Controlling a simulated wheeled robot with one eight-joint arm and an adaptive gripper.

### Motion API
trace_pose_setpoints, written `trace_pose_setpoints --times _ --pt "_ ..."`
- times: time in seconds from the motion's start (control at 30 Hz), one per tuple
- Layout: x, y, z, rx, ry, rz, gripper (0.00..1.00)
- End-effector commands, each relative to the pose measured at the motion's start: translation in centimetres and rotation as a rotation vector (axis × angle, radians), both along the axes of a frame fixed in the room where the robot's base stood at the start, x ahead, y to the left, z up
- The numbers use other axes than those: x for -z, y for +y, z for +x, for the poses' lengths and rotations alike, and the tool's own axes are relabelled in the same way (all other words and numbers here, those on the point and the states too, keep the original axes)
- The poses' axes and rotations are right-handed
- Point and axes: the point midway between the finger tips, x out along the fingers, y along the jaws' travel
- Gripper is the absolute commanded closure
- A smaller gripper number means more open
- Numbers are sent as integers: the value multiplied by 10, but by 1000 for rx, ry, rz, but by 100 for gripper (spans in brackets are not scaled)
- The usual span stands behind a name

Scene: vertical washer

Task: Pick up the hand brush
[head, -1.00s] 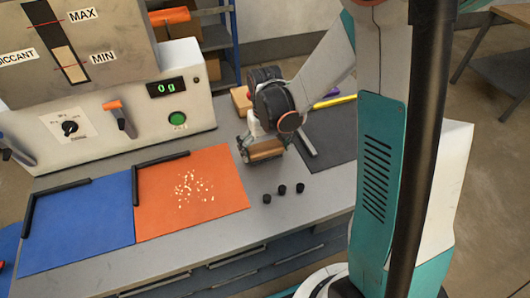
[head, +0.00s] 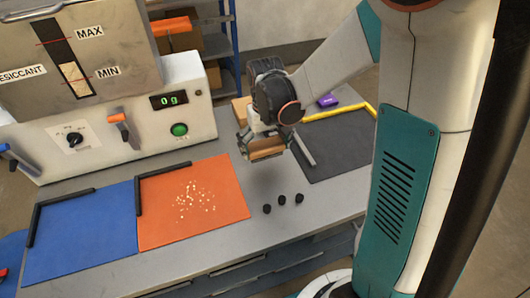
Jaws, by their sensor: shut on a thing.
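The hand brush (head: 267,150) shows as a brown wooden piece between the fingers of my gripper (head: 265,144). My gripper points down and is shut on it. The brush appears held above the grey worktop, with a soft shadow below it. The fingers and gripper body hide part of the brush, and I cannot make out its bristles.
An orange mat (head: 190,205) with scattered pale granules lies left of my gripper, beside a blue mat (head: 80,235). Several small black pieces (head: 283,200) stand in front. A dark mat (head: 335,145) lies to the right. The machine (head: 120,125) stands behind.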

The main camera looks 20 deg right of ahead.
Motion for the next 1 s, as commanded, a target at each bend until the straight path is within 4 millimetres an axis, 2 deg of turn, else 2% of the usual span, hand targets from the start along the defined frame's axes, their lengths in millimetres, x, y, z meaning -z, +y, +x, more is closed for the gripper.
trace_pose_setpoints --times 0.03,0.1,0.3,0.4,0.63,1.0 --pt "-20 0 0 0 0 0 30" --pt "-41 0 -1 0 0 0 30" --pt "-92 0 0 0 0 0 30" --pt "-111 0 0 0 0 0 30" --pt "-135 0 0 0 0 0 30" --pt "-139 0 0 0 0 0 30"
